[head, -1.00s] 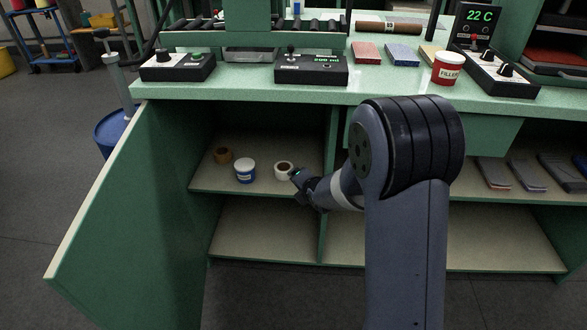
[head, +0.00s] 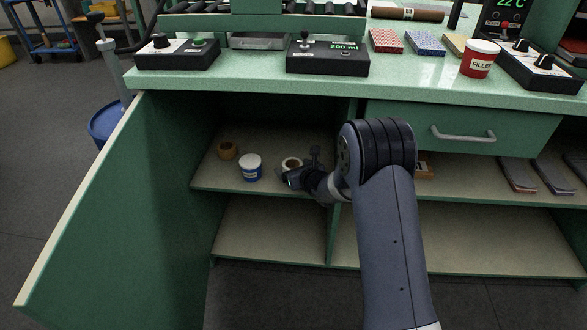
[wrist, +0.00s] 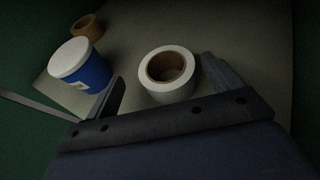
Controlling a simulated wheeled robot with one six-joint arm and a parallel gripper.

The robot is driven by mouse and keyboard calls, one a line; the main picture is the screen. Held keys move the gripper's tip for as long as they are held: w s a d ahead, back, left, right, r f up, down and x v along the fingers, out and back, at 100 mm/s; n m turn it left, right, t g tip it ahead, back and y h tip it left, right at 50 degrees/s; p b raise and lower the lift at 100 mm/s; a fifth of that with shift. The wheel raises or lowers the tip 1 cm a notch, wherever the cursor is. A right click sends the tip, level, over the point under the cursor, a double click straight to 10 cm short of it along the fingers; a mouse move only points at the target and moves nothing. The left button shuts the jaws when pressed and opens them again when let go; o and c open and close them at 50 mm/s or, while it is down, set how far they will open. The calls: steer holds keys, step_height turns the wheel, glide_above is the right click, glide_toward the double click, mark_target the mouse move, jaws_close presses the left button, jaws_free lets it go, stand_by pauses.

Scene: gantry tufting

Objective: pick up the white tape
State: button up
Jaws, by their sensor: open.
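The white tape (head: 291,163) is a roll with a brown core lying flat on the upper shelf of the open cabinet. In the head view my gripper (head: 290,181) is just in front of it and hides its lower part. In the wrist view the tape (wrist: 168,76) lies ahead of my gripper (wrist: 160,88), roughly between the two fingers and nearer the right one. The fingers are apart and nothing is held. Whether a finger touches the tape cannot be told.
A blue and white tub (head: 250,168) stands just left of the tape, close to my left finger. A brown tape roll (head: 228,150) lies further left. The open green door (head: 95,200) and a divider (head: 333,225) bound the compartment. The lower shelf (head: 265,235) is empty.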

mark_target(292, 163)
steer(key=shift+d+b+x, duration=0.15)
steer(key=shift+b+x, duration=0.05)
steer(key=shift+x, duration=1.1)
steer(key=shift+d+b+x, duration=0.1)
steer(key=shift+b+x, duration=0.1)
steer(key=shift+x, duration=1.1)
steer(key=shift+w+r, duration=0.1)
steer(key=shift+w, duration=0.1)
steer(key=shift+c, duration=0.6)
steer(key=c, duration=0.9)
steer(key=shift+c, duration=0.3)
steer(key=shift+r, duration=0.1)
